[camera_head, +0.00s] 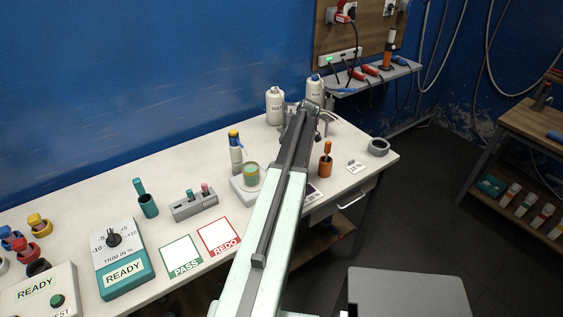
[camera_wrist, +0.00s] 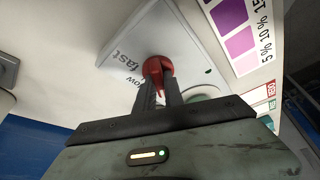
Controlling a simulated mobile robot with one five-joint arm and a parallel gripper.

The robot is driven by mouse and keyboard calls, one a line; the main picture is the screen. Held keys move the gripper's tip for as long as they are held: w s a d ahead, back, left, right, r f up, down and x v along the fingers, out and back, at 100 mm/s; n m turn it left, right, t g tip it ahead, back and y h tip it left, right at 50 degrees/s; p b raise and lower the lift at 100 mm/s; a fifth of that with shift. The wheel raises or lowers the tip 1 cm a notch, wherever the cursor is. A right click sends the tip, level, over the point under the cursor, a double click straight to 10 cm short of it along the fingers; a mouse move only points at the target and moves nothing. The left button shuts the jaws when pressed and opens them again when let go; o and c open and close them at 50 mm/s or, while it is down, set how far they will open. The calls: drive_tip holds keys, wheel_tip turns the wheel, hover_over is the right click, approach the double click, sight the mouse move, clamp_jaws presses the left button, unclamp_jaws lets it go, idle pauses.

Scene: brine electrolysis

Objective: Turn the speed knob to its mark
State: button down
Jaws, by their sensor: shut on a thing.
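In the wrist view a red knob (camera_wrist: 158,66) sits on a pale grey device (camera_wrist: 180,40). The words "fast" and a partly covered "slow" are printed beside the knob. My gripper (camera_wrist: 160,88) is shut on the knob, with one dark finger on each side. A small green dot (camera_wrist: 208,71) is on the device to the right of the knob. The fingers cover part of the knob, and I cannot tell exactly where it points. In the head view my arm hides the knob and fingers; the white device (camera_head: 240,194) stands just left of the arm.
A colour chart (camera_wrist: 235,30) with purple patches lies beside the device. In the head view, a green-banded vessel (camera_head: 251,174) stands on the device. A bottle with a blue and yellow top (camera_head: 236,155) and a grey rack (camera_head: 194,207) are to the left; an orange holder (camera_head: 325,167) is right of the arm.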

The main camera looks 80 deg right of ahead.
drive_tip(key=shift+s, duration=0.1)
drive_tip(key=c, duration=1.4)
unclamp_jaws()
drive_tip(key=shift+c, duration=0.2)
drive_tip(key=p+v, duration=0.7)
drive_tip(key=shift+s+r, duration=0.2)
drive_tip(key=shift+r, duration=0.15)
drive_tip(key=shift+d, duration=0.1)
